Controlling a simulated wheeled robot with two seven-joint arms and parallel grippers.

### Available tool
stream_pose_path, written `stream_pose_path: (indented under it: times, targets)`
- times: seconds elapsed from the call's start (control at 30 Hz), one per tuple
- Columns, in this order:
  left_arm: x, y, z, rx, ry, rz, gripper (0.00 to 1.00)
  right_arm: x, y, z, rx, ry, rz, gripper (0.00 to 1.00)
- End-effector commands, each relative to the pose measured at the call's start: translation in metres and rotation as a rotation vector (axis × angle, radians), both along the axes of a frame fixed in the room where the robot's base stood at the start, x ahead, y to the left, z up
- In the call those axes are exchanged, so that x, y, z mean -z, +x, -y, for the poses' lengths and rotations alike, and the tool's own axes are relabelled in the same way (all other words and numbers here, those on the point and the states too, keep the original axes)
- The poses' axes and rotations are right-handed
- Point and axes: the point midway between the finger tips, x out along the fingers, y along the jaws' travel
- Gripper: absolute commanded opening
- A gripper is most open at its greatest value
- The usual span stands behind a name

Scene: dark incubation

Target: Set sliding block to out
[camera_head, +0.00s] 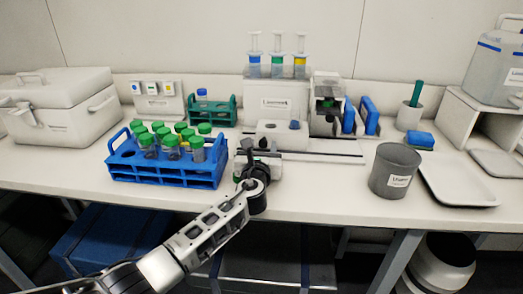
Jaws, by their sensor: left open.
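A white block with a dark knob (281,134), which looks like the sliding block, sits on a flat base in front of a white labelled station (272,98) at the middle of the bench. My left gripper (247,153) is at the front left of this block, above the bench's front part. It is open, with nothing seen between its fingers. It is small and dark here, and I cannot tell whether it touches the block or its base. My arm hides part of the bench edge. My right gripper is not in view.
A blue rack (165,178) of green-capped tubes stands close to the left of my gripper. A grey beaker (394,172) and a white tray (456,181) stand to the right. A small dark-and-white device (326,104) is behind right. Bench between gripper and beaker is clear.

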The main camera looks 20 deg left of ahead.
Motion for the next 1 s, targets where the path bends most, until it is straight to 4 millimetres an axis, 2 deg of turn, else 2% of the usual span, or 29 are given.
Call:
stream_pose_path:
  times: [0.13,0.27,0.5,0.7,0.83,1.0]
  targets:
    - [0.0,-0.008,0.001,0.001,0.001,0.0,0.45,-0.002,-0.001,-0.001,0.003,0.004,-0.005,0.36]
    - [-0.001,-0.029,0.006,0.002,0.001,-0.001,0.45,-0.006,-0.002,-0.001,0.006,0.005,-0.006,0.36]
    - [0.001,-0.087,0.017,0.003,-0.002,-0.003,0.45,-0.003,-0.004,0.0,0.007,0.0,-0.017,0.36]
    - [0.001,-0.128,0.026,0.002,0.0,-0.002,0.45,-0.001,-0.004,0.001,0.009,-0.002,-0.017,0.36]
    - [0.001,-0.146,0.029,0.001,0.001,-0.002,0.45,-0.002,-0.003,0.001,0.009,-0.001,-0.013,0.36]
    - [0.0,-0.156,0.032,0.001,0.001,0.0,0.45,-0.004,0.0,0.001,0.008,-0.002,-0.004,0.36]
